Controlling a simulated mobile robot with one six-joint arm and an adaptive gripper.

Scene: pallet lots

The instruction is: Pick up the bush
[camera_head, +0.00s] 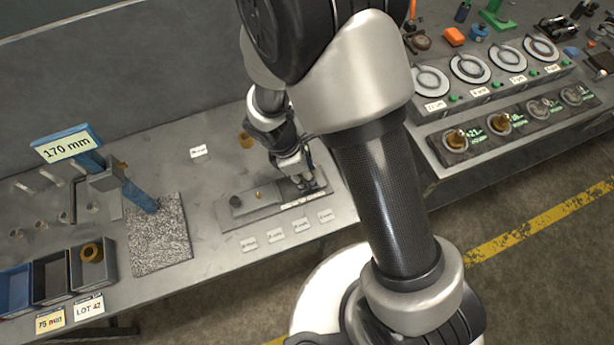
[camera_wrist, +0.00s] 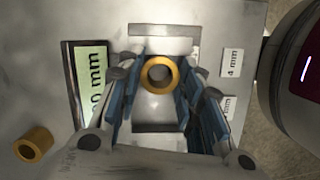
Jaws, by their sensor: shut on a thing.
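A brass ring-shaped bush (camera_wrist: 159,74) sits between the blue-padded fingers of my gripper (camera_wrist: 160,88) in the wrist view, its bore facing the camera. My gripper is shut on it. In the head view my gripper (camera_head: 306,184) is low over the right end of a grey fixture plate (camera_head: 262,210) on the bench, and the held bush is hidden there. A second brass bush (camera_wrist: 33,145) is at the lower left of the wrist view, apart from the gripper. I cannot tell whether the held bush still touches the surface below.
A third brass bush (camera_head: 92,252) is in a bin at the left. A blue post with a 170 mm sign (camera_head: 66,146) stands by a speckled plate (camera_head: 160,240). Dial stations (camera_head: 470,68) fill the right bench. Small labels (camera_head: 274,234) lie in front of the fixture.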

